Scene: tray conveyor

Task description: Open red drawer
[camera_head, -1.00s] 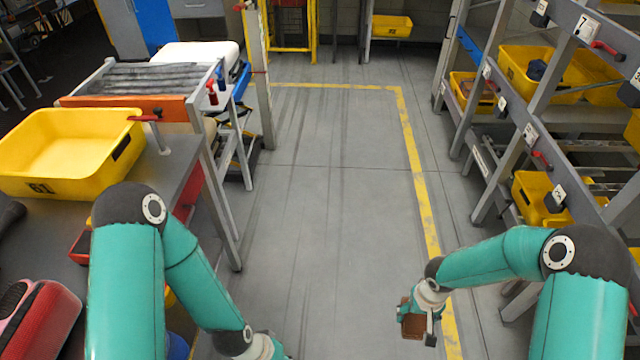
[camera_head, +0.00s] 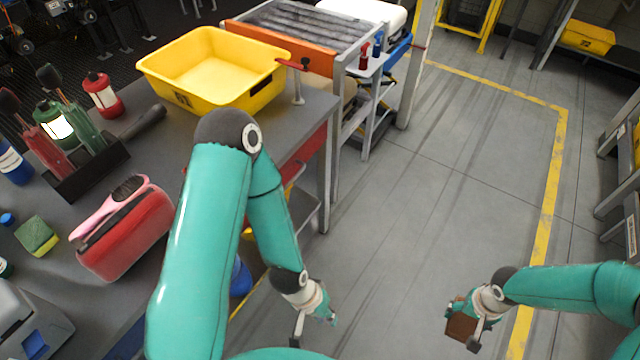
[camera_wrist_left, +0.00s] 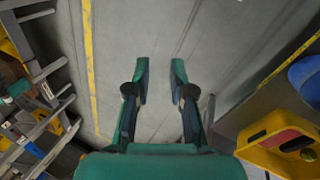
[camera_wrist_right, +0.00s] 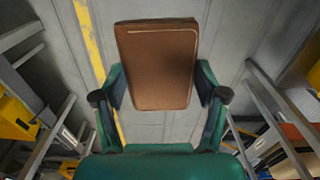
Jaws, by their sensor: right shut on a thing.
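The red drawer shows as a red front (camera_head: 306,147) under the edge of the grey workbench, partly hidden behind my left arm; I cannot tell its handle. My left gripper (camera_head: 314,322) hangs over the floor to the right of the bench, apart from the drawer. In the left wrist view its two fingers (camera_wrist_left: 161,76) are apart with nothing between them. My right gripper (camera_head: 468,322) is over the floor farther right. It is shut on a flat brown wallet-like object (camera_wrist_right: 158,65), which fills the space between its fingers in the right wrist view.
The workbench (camera_head: 322,101) carries a yellow bin (camera_head: 264,96), a red case (camera_head: 125,245), lanterns and a sponge (camera_head: 37,235). An orange-fronted roller conveyor (camera_head: 281,47) stands behind. Shelving (camera_head: 625,165) is at the right edge. The floor between is clear.

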